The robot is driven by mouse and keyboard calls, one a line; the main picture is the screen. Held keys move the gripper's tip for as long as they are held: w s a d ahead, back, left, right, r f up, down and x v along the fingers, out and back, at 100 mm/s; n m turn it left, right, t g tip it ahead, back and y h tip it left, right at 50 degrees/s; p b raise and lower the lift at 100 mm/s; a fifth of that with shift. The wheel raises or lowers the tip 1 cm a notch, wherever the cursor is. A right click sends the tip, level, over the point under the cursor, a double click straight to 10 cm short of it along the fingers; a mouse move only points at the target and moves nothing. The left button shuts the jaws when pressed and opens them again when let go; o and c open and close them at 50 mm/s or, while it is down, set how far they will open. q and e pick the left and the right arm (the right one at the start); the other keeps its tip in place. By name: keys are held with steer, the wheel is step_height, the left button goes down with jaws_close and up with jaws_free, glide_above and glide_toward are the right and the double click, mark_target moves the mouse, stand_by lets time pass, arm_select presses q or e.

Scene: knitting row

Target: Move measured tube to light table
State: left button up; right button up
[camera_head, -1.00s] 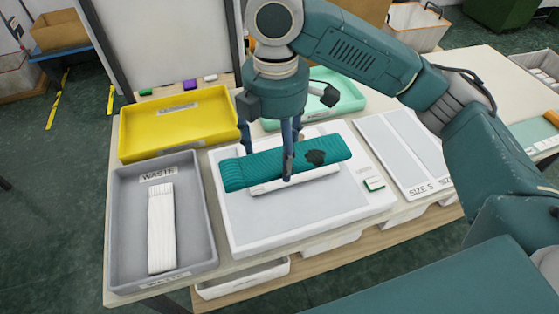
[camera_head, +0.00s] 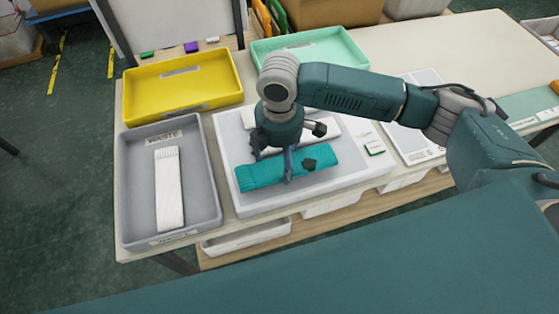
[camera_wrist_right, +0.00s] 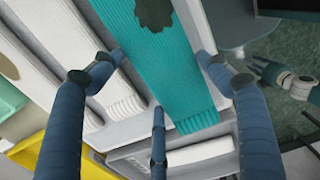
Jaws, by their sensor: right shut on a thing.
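The teal ribbed tube (camera_head: 262,173), with a dark patch at one end, is in my right gripper (camera_head: 287,172). It lies across the near part of the white light table (camera_head: 362,166); I cannot tell whether it touches the surface. In the right wrist view the tube (camera_wrist_right: 170,75) runs between the dark blue fingers of the right gripper (camera_wrist_right: 158,95). White pieces (camera_head: 324,128) lie on the table behind the tube, partly hidden by the gripper. What seems to be my left gripper (camera_wrist_right: 282,78) shows small at the right of the wrist view; its jaw state is unclear.
The grey waste tray (camera_head: 136,212) at the left holds a white ribbed tube (camera_head: 168,188). A yellow tray (camera_head: 152,94) and a mint tray (camera_head: 300,48) stand behind.

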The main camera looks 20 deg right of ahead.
step_height(320, 180, down, 2)
steer(key=shift+f, duration=0.15)
arm_select(q)
steer(key=shift+s+a+r, duration=0.1)
steer(key=shift+s+r, duration=0.05)
steer(key=shift+s, duration=0.9)
arm_select(e)
steer(key=shift+f, duration=0.15)
steer(key=o, duration=1)
steer(key=shift+c, duration=0.2)
arm_select(q)
steer(key=shift+w, duration=0.1)
arm_select(e)
steer(key=shift+w+r, duration=0.1)
steer(key=shift+r, duration=0.25)
arm_select(q)
steer(key=shift+w+f+b, duration=0.2)
steer(key=shift+f+b, duration=0.95)
steer(key=shift+f, duration=0.1)
arm_select(e)
step_height(320, 180, up, 11)
steer(key=shift+r, duration=0.2)
